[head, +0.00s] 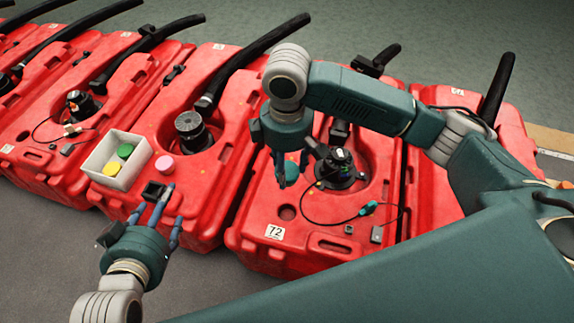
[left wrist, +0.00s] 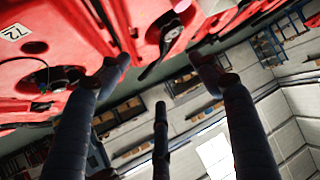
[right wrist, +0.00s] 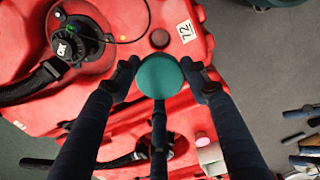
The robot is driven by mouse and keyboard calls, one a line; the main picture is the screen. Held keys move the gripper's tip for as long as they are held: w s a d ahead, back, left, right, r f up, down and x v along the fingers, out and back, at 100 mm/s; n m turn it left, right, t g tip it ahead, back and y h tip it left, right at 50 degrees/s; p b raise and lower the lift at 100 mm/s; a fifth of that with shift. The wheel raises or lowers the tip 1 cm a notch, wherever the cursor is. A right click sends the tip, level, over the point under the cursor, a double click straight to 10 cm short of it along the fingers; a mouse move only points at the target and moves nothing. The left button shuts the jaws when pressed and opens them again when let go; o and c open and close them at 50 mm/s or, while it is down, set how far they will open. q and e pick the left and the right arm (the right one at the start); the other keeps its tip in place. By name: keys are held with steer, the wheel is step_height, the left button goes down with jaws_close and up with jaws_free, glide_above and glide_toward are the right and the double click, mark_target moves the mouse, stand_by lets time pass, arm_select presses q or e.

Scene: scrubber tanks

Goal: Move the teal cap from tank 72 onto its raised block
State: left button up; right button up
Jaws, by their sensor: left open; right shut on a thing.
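The teal cap (head: 291,170) is between the fingers of my right gripper (head: 284,178), above the left part of red tank 72 (head: 250,240). The right wrist view shows the round teal cap (right wrist: 161,76) pinched by the fingers, with the 72 label (right wrist: 186,31) beyond it. A small grey block (head: 376,235) and a darker one (head: 349,229) sit at tank 72's near right; I cannot tell which is the raised block. My left gripper (head: 157,208) is open and empty near the front of the neighbouring tank.
Tank 72 has a black central fitting (head: 340,168), a looped cable with a teal connector (head: 368,208), and a round recess (head: 287,212). On the left tank stand a white tray (head: 102,181) with green and yellow caps and a pink cap (head: 165,165). Thick black hoses rise behind.

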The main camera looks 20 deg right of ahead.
arm_select(q)
steer(key=shift+s+a+f+g+p, duration=0.15)
steer(key=shift+s+a+f+g, duration=0.1)
steer(key=shift+s+f+g, duration=0.3)
steer(key=shift+s+a+f+g+p, duration=0.15)
steer(key=shift+s+a+f+g, duration=0.15)
steer(key=shift+s+f, duration=0.45)
arm_select(e)
steer(key=shift+r, duration=0.2)
stand_by(0.8)
arm_select(q)
steer(key=shift+s+a+f+g+y, duration=0.3)
steer(key=shift+s+f+g, duration=0.25)
steer(key=shift+s+f, duration=0.2)
arm_select(e)
steer(key=shift+r, duration=0.1)
stand_by(0.5)
arm_select(q)
steer(key=shift+s+f, duration=0.1)
steer(key=shift+s, duration=0.1)
steer(key=shift+s+a+f, duration=0.1)
steer(key=shift+s+f, duration=0.05)
steer(key=shift+s, duration=0.05)
stand_by(0.4)
steer(key=shift+p, duration=0.3)
arm_select(e)
steer(key=shift+r, duration=0.1)
